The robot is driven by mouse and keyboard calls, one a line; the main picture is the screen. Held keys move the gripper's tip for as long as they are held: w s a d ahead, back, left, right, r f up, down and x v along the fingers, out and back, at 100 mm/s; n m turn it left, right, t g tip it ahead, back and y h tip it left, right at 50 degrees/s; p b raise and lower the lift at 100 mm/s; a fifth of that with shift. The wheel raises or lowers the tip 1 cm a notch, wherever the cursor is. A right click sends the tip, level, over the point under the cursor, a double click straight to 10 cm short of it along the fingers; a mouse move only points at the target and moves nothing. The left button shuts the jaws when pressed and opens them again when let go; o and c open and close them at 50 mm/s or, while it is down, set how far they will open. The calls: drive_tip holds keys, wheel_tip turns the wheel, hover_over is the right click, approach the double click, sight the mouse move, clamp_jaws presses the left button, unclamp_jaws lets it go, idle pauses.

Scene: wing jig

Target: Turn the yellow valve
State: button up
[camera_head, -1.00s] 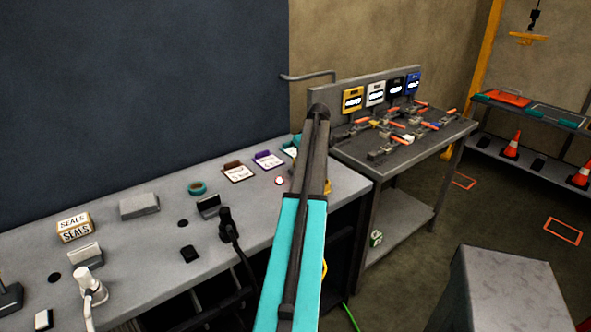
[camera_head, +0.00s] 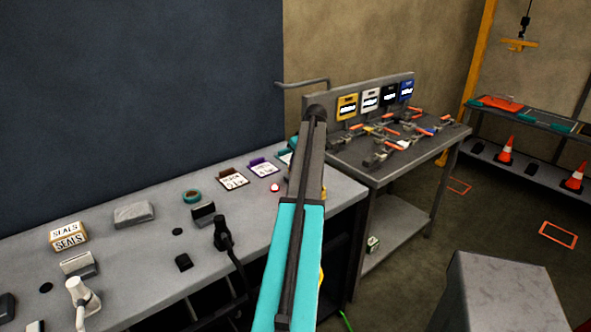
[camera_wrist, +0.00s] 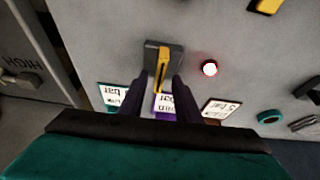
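The yellow valve appears in the wrist view as a yellow lever (camera_wrist: 163,67) on a dark grey block (camera_wrist: 150,52). The lever lies between the tips of my gripper (camera_wrist: 160,90), whose two dark fingers stand apart, one on each side. I see gaps beside the lever, so the fingers look open; contact is not visible. In the head view my arm hides the gripper and the valve.
A lit red button (camera_wrist: 209,68) sits right of the valve; it also shows in the head view (camera_head: 276,188). Pressure cards, such as the purple-topped one (camera_head: 263,167), lie near it. A clamp bench (camera_head: 440,138) stands behind my arm.

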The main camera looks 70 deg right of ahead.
drive_tip(key=b+v, duration=0.2)
drive_tip(key=v, duration=0.9)
drive_tip(key=shift+r, duration=0.25)
